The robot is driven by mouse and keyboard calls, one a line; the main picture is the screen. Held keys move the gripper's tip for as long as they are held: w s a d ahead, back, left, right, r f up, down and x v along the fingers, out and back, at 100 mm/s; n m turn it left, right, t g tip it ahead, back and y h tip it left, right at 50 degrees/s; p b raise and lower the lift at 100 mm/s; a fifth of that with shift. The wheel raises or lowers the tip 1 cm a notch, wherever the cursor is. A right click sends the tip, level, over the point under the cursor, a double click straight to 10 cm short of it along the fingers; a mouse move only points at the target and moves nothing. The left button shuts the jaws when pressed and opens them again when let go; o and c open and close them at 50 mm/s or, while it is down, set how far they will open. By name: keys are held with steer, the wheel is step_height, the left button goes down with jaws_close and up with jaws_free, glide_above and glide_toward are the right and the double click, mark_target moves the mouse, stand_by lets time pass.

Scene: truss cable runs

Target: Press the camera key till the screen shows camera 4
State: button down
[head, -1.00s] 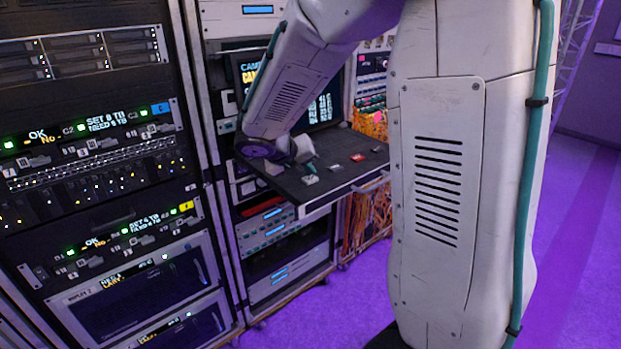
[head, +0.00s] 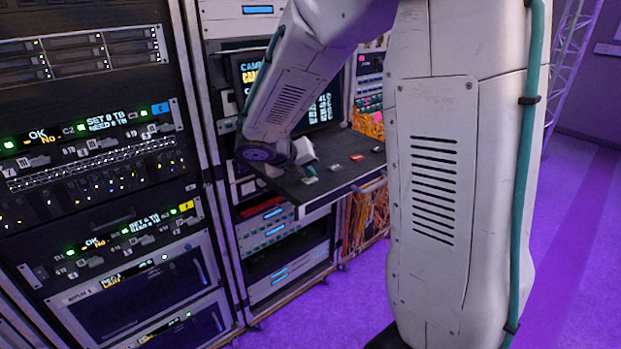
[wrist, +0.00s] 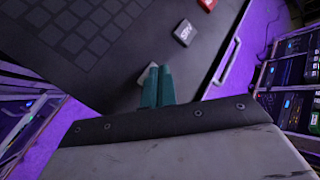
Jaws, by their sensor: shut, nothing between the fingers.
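The pull-out shelf (head: 335,185) carries a row of small keys. A pale key (head: 310,181) lies nearest my gripper (head: 308,171), and red and grey keys run to the right. In the wrist view, my teal fingers (wrist: 155,80) are shut and empty, with their tips over a pale key (wrist: 146,75) that they partly hide. I cannot tell whether they touch it, and its label is hidden. A grey lettered key (wrist: 184,32) and a red key (wrist: 207,4) lie beyond. The screen (head: 325,110) behind shows yellow and white text. My arm covers much of it, and no camera number is readable.
A rack of lit units (head: 95,120) stands at the left. Orange cables (head: 366,215) hang right of the shelf. A handle (wrist: 226,60) runs along the shelf's front edge. Purple floor (head: 320,310) is open in front.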

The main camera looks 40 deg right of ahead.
mark_target(307, 181)
stand_by(0.4)
steer(key=shift+r, duration=0.8)
steer(key=shift+r, duration=0.1)
steer(key=shift+r, duration=2.4)
stand_by(0.5)
